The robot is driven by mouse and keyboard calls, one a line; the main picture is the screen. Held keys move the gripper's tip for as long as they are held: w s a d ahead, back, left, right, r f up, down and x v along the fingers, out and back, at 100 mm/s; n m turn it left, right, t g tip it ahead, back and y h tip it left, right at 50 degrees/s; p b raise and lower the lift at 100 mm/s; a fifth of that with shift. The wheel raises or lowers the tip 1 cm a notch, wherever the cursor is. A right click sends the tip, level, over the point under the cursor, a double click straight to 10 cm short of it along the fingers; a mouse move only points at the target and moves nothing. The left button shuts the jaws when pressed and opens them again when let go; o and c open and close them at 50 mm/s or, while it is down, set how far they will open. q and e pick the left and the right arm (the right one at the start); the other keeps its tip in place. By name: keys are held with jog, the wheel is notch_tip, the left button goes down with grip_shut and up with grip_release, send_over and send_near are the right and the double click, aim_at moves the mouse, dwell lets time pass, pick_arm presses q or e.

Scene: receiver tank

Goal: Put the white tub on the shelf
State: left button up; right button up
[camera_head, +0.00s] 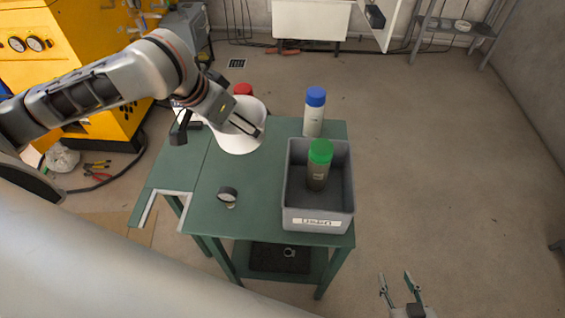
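The white tub (240,145) is on the far part of the green table, left of the grey bin. My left gripper (213,125) is over the tub's left side, with its fingers spread wide apart. One finger lies across the tub's mouth and the other is left of the tub; I cannot tell whether either touches it. My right gripper (400,288) is open and empty at the bottom, right of the table. The table's lower shelf (318,262) carries a dark mat or tray; a metal shelf rack (447,25) stands at the back right. I cannot tell which shelf is meant.
The grey bin (318,212) holds a green-capped bottle (319,165). A blue-capped bottle (314,115) stands behind it. A red cap (243,88) shows behind the tub. A small gauge (228,194) lies on the front left tabletop. Floor to the right is clear.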

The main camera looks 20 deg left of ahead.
pick_arm(q)
jog(key=shift+w+a+r+m+h+p, duration=0.25)
jog(key=shift+r+m, duration=0.1)
jog(key=shift+r, duration=0.3)
jog(key=shift+w+a+r+m+h+p, duration=0.15)
jog(key=shift+w+r+m+p, duration=0.15)
jog(key=shift+r, duration=0.3)
jog(key=shift+r+m, duration=0.2)
jog(key=shift+m, duration=0.05)
jog(key=b, duration=0.5)
send_near(254, 169)
jog(key=shift+w+d+r+g, duration=0.15)
jog(key=shift+w+d+r, duration=0.15)
jog(key=shift+w, duration=0.3)
jog(key=shift+w+d+r+g, duration=0.2)
jog(key=shift+w+r, duration=0.1)
jog(key=shift+w, duration=0.3)
jog(key=shift+f+b, duration=0.4)
jog(key=shift+f, duration=0.3)
notch_tip(254, 169, down, 4)
jog(key=shift+r+b, duration=0.25)
jog(key=shift+b, duration=0.35)
jog(key=o, duration=1.1)
jog(key=shift+f, duration=0.1)
pick_arm(e)
jog(key=f, duration=0.5)
jog(key=shift+s+d+f, duration=0.15)
jog(key=shift+s, duration=0.15)
